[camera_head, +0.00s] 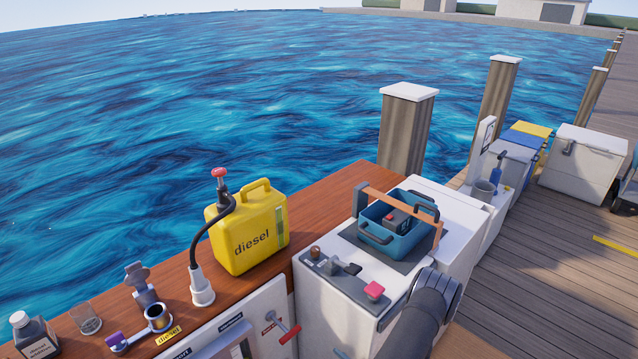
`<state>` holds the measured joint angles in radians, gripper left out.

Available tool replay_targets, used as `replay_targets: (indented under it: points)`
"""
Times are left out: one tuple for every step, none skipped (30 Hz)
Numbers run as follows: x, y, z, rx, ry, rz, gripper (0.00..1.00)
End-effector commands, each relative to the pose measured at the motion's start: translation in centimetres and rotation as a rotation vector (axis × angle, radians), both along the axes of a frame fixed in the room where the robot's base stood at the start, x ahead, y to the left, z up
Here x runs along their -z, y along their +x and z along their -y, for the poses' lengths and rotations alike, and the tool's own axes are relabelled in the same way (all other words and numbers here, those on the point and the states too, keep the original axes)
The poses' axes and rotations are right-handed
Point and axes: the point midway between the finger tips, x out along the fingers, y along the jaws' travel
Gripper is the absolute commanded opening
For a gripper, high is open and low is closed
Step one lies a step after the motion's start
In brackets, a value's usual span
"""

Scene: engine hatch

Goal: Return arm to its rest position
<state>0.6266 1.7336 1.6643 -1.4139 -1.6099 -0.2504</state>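A dark grey link of my arm (432,305) rises from the bottom edge, right of centre, in the head view. It ends beside the white console (312,305) and hides part of its right side. My gripper's fingers do not show, so I cannot see whether it holds anything.
A yellow diesel can (248,232) and a black hose with a red knob (220,174) stand on the wooden ledge (345,190). An open diesel filler (158,316) is at the lower left. A blue tote (388,244) sits on the console.

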Motion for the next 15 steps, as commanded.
replay_targets:
  points:
    - [0.0,0.4,-0.6,-0.005,-0.001,0.001,1.00]
    - [0.0,0.7,-0.8,-0.005,-0.001,0.001,1.00]
    - [0.0,1.0,-1.2,-0.006,-0.001,0.001,1.00]
    - [0.0,1.2,-1.4,-0.005,-0.001,0.000,1.00]
    - [0.0,1.5,-1.7,-0.006,-0.001,0.001,1.00]
    - [0.0,1.8,-2.0,-0.005,-0.002,0.001,1.00]
    - [0.0,2.1,-2.2,-0.005,-0.001,0.001,1.00]
    - [0.0,2.3,-2.5,-0.006,-0.001,0.001,1.00]
    - [0.0,2.7,-2.8,-0.005,-0.001,0.002,1.00]
    - [0.0,2.9,-3.1,-0.006,-0.001,0.002,1.00]
    - [0.0,3.2,-3.4,-0.005,-0.001,0.002,1.00]
    - [0.0,3.6,-3.7,-0.006,-0.001,0.002,1.00]
    - [0.0,3.9,-4.0,-0.006,-0.001,0.003,1.00]
    - [0.0,4.2,-4.2,-0.005,-0.001,0.003,1.00]
    - [0.0,4.5,-4.6,-0.006,-0.002,0.004,1.00]
